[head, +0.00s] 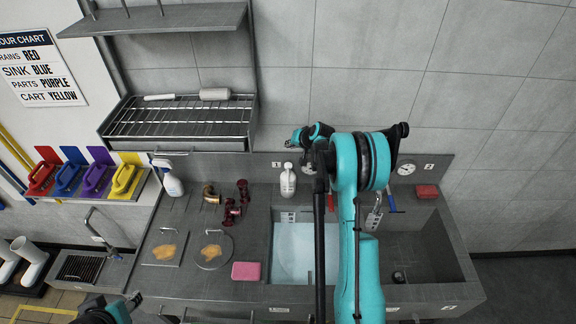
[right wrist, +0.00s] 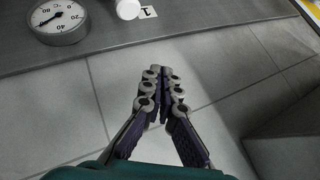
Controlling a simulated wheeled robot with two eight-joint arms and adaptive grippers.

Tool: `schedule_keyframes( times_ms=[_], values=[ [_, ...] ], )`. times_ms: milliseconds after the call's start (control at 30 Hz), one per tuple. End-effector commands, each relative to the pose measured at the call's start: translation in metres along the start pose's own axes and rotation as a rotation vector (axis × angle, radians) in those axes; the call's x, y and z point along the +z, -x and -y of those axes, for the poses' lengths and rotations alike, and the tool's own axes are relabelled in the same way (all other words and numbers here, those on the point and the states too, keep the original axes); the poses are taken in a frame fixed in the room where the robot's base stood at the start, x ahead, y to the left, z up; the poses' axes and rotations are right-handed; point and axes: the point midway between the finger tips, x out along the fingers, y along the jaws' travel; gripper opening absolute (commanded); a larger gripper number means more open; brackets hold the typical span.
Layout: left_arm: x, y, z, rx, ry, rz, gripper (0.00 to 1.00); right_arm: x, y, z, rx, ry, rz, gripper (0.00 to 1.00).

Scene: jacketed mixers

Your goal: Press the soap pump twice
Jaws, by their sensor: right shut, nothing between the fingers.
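The soap pump looks to be the white bottle (head: 287,182) standing upright at the back edge of the left sink basin in the head view. My right gripper (head: 296,138) is up above and behind it, near the wall, apart from it. In the right wrist view my right gripper (right wrist: 163,78) has its fingers together with nothing between them. A white rounded top (right wrist: 128,9), probably the bottle's, is cut off at that view's upper edge. My left gripper (head: 134,300) shows only partly at the lower left of the head view, and its fingers are unclear.
A round gauge (right wrist: 60,20) is on the back panel beside the bottle. A white spray bottle (head: 173,183), dark red fittings (head: 236,203) and a pink sponge (head: 246,271) are on the counter to the left. A wire rack (head: 180,120) hangs above. My right arm covers part of the sinks.

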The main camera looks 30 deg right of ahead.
Motion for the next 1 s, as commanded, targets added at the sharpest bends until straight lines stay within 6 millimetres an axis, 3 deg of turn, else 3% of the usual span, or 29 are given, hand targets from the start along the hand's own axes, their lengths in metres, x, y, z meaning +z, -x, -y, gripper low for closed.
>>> schedule_keyframes(
  times_ms=[367,500,1000],
  values=[
    [0.010,-0.014,0.000,0.000,0.000,0.000,0.40,0.026,-0.036,-0.026,0.000,0.000,0.000,0.00],
    [0.021,-0.029,0.000,0.000,0.000,0.000,0.40,0.036,-0.050,-0.036,0.000,0.000,0.000,0.00],
    [0.024,-0.033,0.000,0.000,0.000,0.000,0.40,0.039,-0.054,-0.039,0.000,0.000,0.000,0.00]
  ],
)
